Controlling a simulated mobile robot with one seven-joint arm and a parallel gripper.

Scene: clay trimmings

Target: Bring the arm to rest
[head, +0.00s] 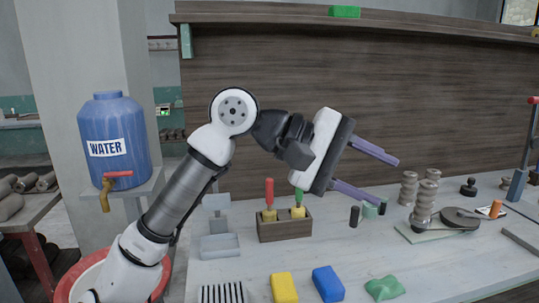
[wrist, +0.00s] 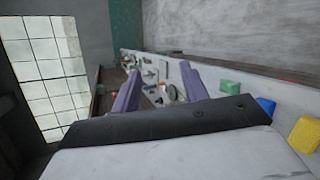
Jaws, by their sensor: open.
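My gripper (head: 375,176) is raised above the workbench in the head view, in front of the dark wooden back panel. Its two purple fingers are spread wide apart with nothing between them. They point to the right and slightly down. In the wrist view my gripper (wrist: 160,88) also shows its two purple fingers apart and empty, with the bench beyond them. My arm reaches up from the lower left and bends at the elbow. It does not visibly touch anything on the bench.
The workbench (head: 240,272) holds a wooden block (head: 285,229) with red and green tools, yellow (head: 284,288), blue (head: 328,283) and green (head: 384,287) pieces in front, and stacked cylinders (head: 424,200) at right. A blue water barrel (head: 117,135) stands left of my arm.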

